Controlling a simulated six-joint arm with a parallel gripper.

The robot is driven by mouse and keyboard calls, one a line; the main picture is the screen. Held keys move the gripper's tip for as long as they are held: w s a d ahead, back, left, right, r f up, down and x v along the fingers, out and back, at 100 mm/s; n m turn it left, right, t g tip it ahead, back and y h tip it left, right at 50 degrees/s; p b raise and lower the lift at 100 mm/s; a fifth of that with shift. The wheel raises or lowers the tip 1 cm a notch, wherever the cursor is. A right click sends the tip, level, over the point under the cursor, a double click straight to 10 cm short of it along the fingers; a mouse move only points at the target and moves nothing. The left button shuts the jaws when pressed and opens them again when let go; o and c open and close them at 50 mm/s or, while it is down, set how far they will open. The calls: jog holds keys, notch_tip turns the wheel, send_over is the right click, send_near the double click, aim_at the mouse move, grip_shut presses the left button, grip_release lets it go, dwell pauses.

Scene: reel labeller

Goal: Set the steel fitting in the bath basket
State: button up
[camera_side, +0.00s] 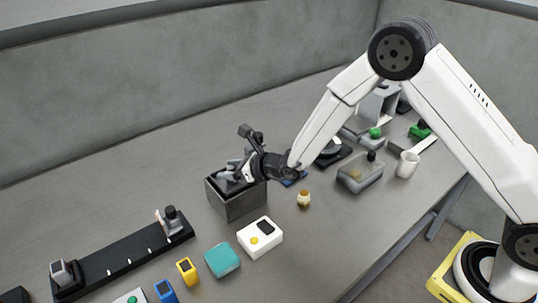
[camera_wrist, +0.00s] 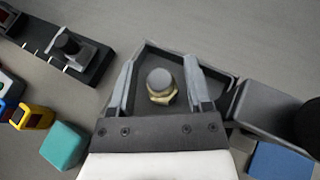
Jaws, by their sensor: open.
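My gripper (camera_side: 230,174) is over the open top of a dark grey box (camera_side: 239,206), with its fingers at or just inside the opening. In the wrist view my gripper (camera_wrist: 160,68) is open, one finger on each side of a fitting (camera_wrist: 160,84) with a round grey top and a brass-coloured hexagonal base. The fitting appears within the outline of the dark box (camera_wrist: 222,64); I cannot tell whether it rests on the bottom. I see clear gaps between it and both fingers. In the side view the fitting is hidden by the box and gripper.
A black rail (camera_side: 125,254) lies left.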

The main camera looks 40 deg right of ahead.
jog(key=shift+r, duration=0.2)
jog(key=shift+s+d+r, duration=0.2)
jog(key=shift+s+d, duration=0.1)
jog(key=shift+s, duration=0.2)
jog(key=v, duration=1)
jog(key=shift+s+d, duration=0.2)
jog(key=shift+s, duration=0.1)
jog(key=s+a+n+g+y, duration=0.1)
jog(key=s+n+g, duration=0.8)
jog(key=s+n, duration=0.45)
jog(key=s+d+n+h, duration=0.2)
jog(key=d+n+h, duration=0.1)
jog(key=d+n, duration=0.3)
jog(key=s+d+r+n+h, duration=0.1)
jog(key=d+n+h, duration=0.3)
jog(key=n, duration=0.6)
jog(key=shift+s+d+h, duration=0.3)
jog(key=shift+s+d, duration=0.6)
jog(key=shift+d, duration=0.25)
